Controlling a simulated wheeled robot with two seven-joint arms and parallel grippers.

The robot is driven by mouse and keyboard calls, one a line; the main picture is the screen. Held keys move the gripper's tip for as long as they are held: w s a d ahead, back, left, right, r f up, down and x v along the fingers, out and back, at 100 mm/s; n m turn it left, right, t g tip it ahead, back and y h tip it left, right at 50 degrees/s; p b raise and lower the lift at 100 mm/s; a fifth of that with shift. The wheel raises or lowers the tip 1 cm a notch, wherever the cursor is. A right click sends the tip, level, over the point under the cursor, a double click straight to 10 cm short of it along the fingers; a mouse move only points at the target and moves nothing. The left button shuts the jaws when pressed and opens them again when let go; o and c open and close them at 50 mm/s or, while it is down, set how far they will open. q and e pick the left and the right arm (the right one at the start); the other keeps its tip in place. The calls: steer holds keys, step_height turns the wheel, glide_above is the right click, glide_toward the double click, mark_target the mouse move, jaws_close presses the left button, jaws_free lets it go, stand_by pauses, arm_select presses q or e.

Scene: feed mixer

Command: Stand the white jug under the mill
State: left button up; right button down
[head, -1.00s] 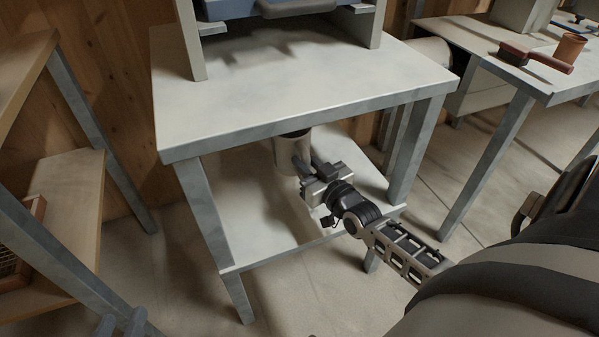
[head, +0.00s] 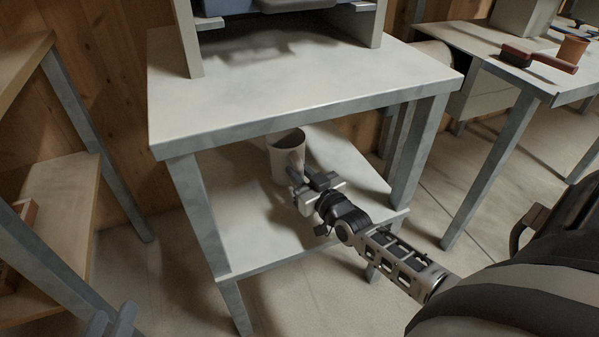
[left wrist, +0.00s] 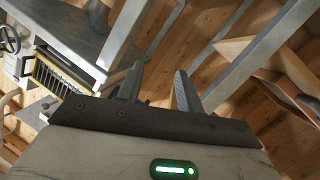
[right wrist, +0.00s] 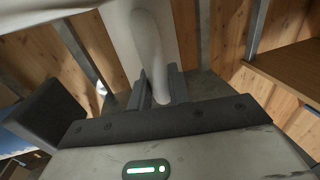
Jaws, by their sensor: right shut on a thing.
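The white jug (head: 283,167) is upright just above or on the lower shelf of the grey table, below the front edge of the tabletop; I cannot tell if its base touches. Its dark open mouth faces up. My right gripper (head: 300,180) is shut on its handle; the right wrist view shows the white handle (right wrist: 150,55) between the fingers (right wrist: 160,88). The mill (head: 265,5) stands on the tabletop, only its lower part and side legs in view. My left gripper (head: 115,322) is at the bottom left, its fingers (left wrist: 157,90) apart and empty.
The tabletop (head: 240,95) under the mill is bare. The lower shelf (head: 255,235) is otherwise clear. A wooden shelf unit (head: 60,190) stands at the left. A bench at the right holds a brush (head: 538,60) and a brown cup (head: 573,49).

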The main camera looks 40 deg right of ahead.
steer(key=shift+f, duration=0.35)
steer(key=c, duration=1.3)
jaws_free()
steer(key=shift+s+a+f, duration=0.1)
steer(key=shift+f, duration=0.1)
arm_select(q)
steer(key=shift+r, duration=0.15)
arm_select(e)
steer(key=shift+r, duration=0.35)
steer(key=shift+s+r+p, duration=0.2)
steer(key=shift+r+p, duration=0.05)
steer(key=shift+p, duration=0.2)
arm_select(q)
steer(key=p, duration=0.1)
steer(key=a+f+m+g+y+p, duration=0.1)
steer(key=p, duration=0.1)
steer(key=shift+s+a+f, duration=0.1)
steer(key=shift+s+f, duration=0.15)
steer(key=shift+s, duration=0.05)
arm_select(e)
steer(key=s, duration=1.1)
steer(key=shift+s+a+r, duration=0.15)
steer(key=shift+s+r, duration=0.05)
arm_select(q)
steer(key=shift+w, duration=0.1)
